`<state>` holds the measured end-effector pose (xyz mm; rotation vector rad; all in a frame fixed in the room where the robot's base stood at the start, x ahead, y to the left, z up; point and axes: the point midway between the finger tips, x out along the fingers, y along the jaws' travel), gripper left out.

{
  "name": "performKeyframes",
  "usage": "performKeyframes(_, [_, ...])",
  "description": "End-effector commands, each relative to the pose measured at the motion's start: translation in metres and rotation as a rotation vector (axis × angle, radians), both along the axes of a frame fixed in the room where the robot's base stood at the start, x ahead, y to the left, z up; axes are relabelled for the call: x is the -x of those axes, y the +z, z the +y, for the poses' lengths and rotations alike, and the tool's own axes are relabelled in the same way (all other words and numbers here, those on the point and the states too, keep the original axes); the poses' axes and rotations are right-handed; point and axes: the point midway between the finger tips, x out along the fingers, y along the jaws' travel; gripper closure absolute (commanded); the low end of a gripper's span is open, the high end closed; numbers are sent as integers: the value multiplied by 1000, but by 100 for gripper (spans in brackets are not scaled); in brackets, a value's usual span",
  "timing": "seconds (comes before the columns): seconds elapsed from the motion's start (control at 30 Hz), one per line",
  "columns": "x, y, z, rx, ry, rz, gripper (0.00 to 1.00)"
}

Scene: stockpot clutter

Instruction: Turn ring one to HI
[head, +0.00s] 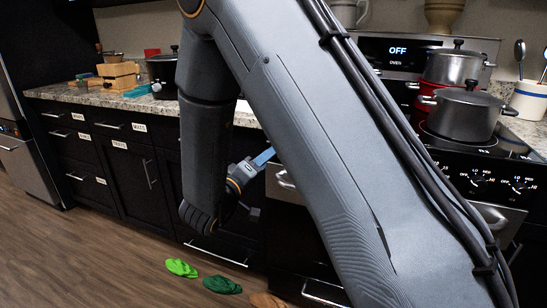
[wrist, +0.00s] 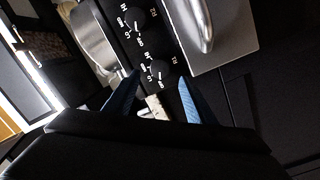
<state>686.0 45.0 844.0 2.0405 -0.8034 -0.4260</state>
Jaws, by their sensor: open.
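The stove's front panel carries black burner knobs with white LO and HI marks. In the head view, one knob (head: 479,180) and another (head: 521,185) show at the right. In the wrist view, a nearer knob (wrist: 157,70) and a farther knob (wrist: 134,20) show. In the head view, my arm hides most of the panel's left part.
A dark grey pot (head: 464,115) stands on the stove, with another pot (head: 452,67) behind it. An oven door handle (wrist: 200,25) juts out beside the knobs. A utensil crock (head: 529,100) stands right of the stove. Green slippers (head: 222,284) lie on the floor.

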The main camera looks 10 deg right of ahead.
Motion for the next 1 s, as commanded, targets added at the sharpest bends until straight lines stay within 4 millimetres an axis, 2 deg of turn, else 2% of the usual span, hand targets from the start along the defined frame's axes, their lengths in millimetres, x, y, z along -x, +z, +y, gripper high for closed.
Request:
performKeyframes(0.1, [-15, 0, -15, -2, -3, -1, 50])
performKeyframes(0.33, [-36, 0, -34, -2, 0, 0, 50])
performKeyframes(0.73, [-43, 0, -40, -3, 1, 0, 50])
performKeyframes(1.0, [-43, 0, -40, -3, 1, 0, 91])
